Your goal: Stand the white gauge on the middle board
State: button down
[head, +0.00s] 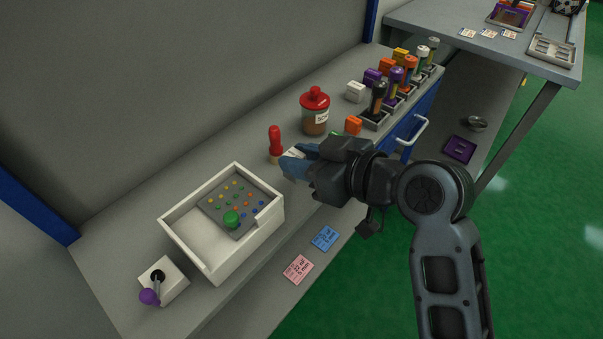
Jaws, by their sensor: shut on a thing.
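My gripper (291,164), with blue fingers, is shut over the bench just right of the white tray. A small white piece (293,153) shows at its fingers and seems held; the fingers hide most of it, and I cannot tell whether it is the white gauge. A white block (355,92) lies farther back. A white-topped handle (422,52) stands in the row of coloured handles at the back right. I cannot tell which surface is the middle board.
A red-handled tool (275,143) stands close behind the fingers, and a red-lidded jar (315,110) beyond. The white tray (184,247) holds a grey dotted plate (216,215) with a green knob. A white box (172,287) with a purple-ended lever stands front left. Pink (297,270) and blue (325,238) cards lie near the front edge.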

jog(key=shift+f, duration=2)
jog(key=shift+f, duration=0.1)
jog(key=c, duration=0.9)
grip_release()
jog(key=shift+o, duration=0.2)
jog(key=shift+d+r, duration=0.1)
jog(key=shift+r, duration=0.1)
jog(key=v, duration=1.2)
